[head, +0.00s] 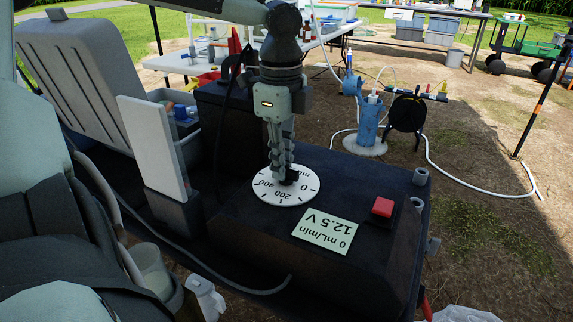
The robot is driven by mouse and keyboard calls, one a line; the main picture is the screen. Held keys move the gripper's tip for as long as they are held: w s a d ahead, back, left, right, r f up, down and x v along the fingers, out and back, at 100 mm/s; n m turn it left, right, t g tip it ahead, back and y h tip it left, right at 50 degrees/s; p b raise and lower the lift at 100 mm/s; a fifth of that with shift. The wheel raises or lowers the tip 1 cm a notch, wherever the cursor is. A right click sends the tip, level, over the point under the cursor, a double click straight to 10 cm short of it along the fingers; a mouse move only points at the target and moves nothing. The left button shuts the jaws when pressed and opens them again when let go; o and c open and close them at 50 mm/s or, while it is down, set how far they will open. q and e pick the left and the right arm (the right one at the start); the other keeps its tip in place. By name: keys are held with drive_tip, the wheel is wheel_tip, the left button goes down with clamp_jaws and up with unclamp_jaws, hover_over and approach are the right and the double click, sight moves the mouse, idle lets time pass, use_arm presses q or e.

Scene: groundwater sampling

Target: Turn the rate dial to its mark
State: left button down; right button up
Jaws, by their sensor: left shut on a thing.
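The rate dial (271,193) is a white disc with black numbers, 0, 200 and 400, on top of a dark pump box (360,245). My left gripper (284,172) points down over the dial and is shut on its small dark knob (290,177). The fingers hide part of the dial's far side, so I cannot tell where the knob points or see the mark. A pale display (325,232) in front of the dial reads 0 mL/min and 12.5 V, upside down to me. My right gripper is not in view.
A red button (383,207) stands right of the display. A pale upright panel (155,148) and an open grey case lid (85,75) stand left of the dial. A blue wellhead (369,125), a black reel (407,113) and white hose lie on the ground behind. Tables stand farther back.

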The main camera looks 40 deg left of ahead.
use_arm(q)
drive_tip(key=m, duration=0.6)
drive_tip(key=shift+w+d, duration=0.1)
drive_tip(key=shift+w, duration=0.05)
drive_tip(key=m, duration=0.5)
drive_tip(key=shift+w+d+m, duration=0.1)
drive_tip(key=shift+w+m, duration=0.05)
drive_tip(key=shift+m, duration=0.15)
drive_tip(key=m, duration=0.5)
drive_tip(key=shift+w+d, duration=0.1)
drive_tip(key=shift+w, duration=0.05)
drive_tip(key=shift+m, duration=0.8)
drive_tip(key=m, duration=0.3)
drive_tip(key=shift+d, duration=0.15)
drive_tip(key=c, duration=1.5)
unclamp_jaws()
drive_tip(key=shift+w, duration=0.1)
drive_tip(key=shift+c, duration=0.2)
wheel_tip(320, 180, up, 12)
